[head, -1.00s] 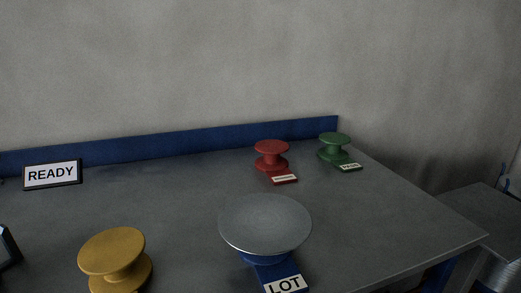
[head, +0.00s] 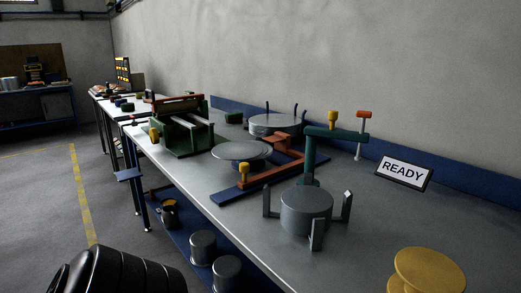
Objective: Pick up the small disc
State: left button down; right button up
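A flat grey disc (head: 240,151) rests on a blue and orange fixture (head: 262,177) on the workbench. A grey round block (head: 306,208) sits between several upright grey posts in front of a green arm-like stand (head: 312,160). A wider grey round piece (head: 275,123) stands farther back by the wall. I cannot tell which of these, if any, is the small disc. Neither of my grippers shows in the head view. A dark ribbed part at the bottom left looks like my own arm.
A READY sign (head: 403,172) stands near the blue back rail. A yellow spool (head: 428,273) is at the bottom right. A green roller machine (head: 182,127) stands farther left. Grey cans (head: 203,247) are on the blue lower shelf. Bare benchtop (head: 365,225) lies right of the posts.

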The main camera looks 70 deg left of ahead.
aim_at(238, 151)
jog(key=u, duration=2.3)
jog(key=k, duration=0.5)
jog(key=u, duration=2)
jog(key=i, duration=1.45)
jog(key=z, duration=1.45)
